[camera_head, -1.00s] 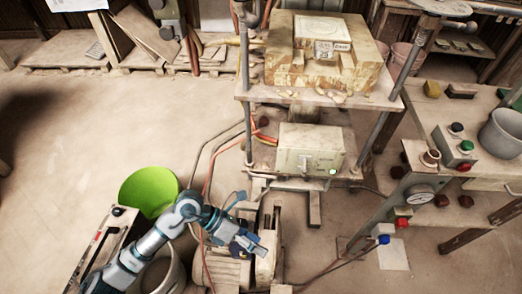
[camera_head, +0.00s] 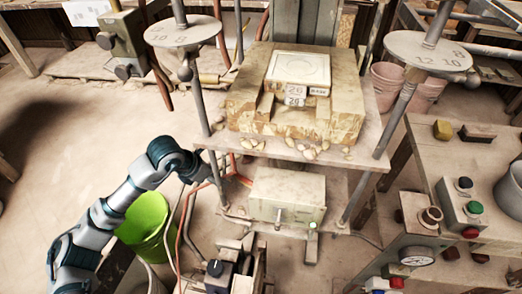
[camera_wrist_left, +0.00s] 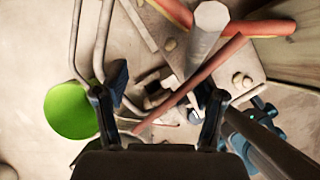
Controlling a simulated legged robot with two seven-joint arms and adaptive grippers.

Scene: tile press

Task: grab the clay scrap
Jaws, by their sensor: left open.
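Several small pale clay scraps (camera_head: 309,153) lie along the front edge of the press's plate (camera_head: 225,139), below the block. I cannot tell which one is the clay scrap of the task. In the left wrist view, small pale lumps (camera_wrist_left: 170,45) lie on a flat surface ahead of the fingers. In the head view, my left arm reaches toward the press's front left post, and the fingers are hard to make out there. My right gripper is not in view.
A metal post (camera_head: 201,95) and red hoses (camera_wrist_left: 245,28) are close to my left gripper. A green bucket (camera_head: 146,228) stands below my left arm. A control box (camera_head: 287,197) sits under the plate. A bench with buttons (camera_head: 458,160) stands at the right.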

